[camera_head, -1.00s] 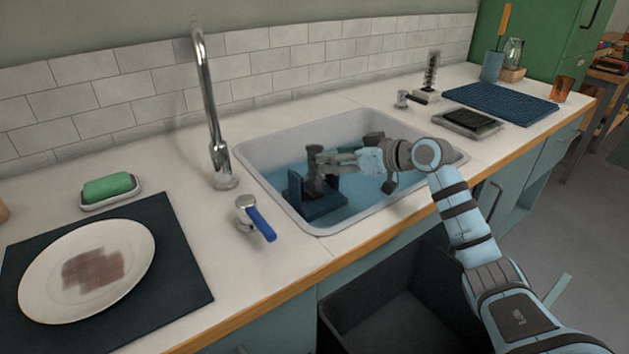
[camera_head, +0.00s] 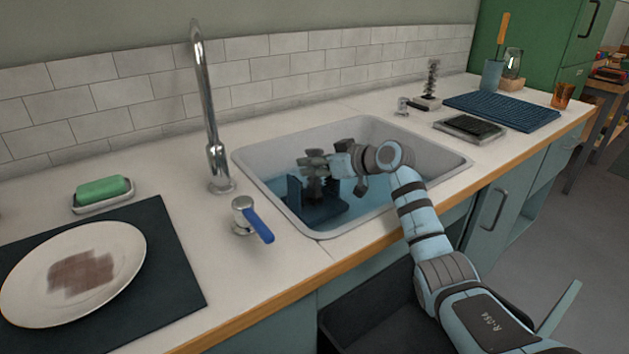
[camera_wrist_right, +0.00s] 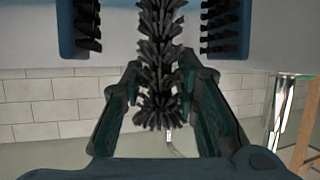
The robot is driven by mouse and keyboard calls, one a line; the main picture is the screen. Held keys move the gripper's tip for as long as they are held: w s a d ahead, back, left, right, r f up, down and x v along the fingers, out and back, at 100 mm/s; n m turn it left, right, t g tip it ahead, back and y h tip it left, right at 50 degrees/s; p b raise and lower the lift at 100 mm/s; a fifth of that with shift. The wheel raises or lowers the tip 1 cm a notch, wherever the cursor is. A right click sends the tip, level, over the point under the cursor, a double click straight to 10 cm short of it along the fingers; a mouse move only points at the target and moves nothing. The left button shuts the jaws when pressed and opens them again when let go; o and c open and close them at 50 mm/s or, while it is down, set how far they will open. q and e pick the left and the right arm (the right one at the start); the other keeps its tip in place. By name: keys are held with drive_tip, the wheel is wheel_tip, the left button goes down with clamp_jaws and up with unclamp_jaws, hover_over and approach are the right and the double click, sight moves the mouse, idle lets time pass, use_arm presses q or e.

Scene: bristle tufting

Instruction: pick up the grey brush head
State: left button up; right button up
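The grey brush head (camera_head: 314,158) stands upright in a dark blue holder (camera_head: 322,211) inside the sink. In the right wrist view the brush head (camera_wrist_right: 158,60) has dark bristles and hangs down the middle of the picture. My right gripper (camera_head: 328,163) is at the brush head. In the right wrist view its two fingers (camera_wrist_right: 162,92) are apart, one on each side of the bristles, with narrow gaps showing. The holder's side walls with black bristles show at the top of that view. My left gripper is not in view.
A plate (camera_head: 118,285) lies on a dark mat. Another brush (camera_head: 432,79) stands on the counter at the right.

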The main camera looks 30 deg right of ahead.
clamp_jaws()
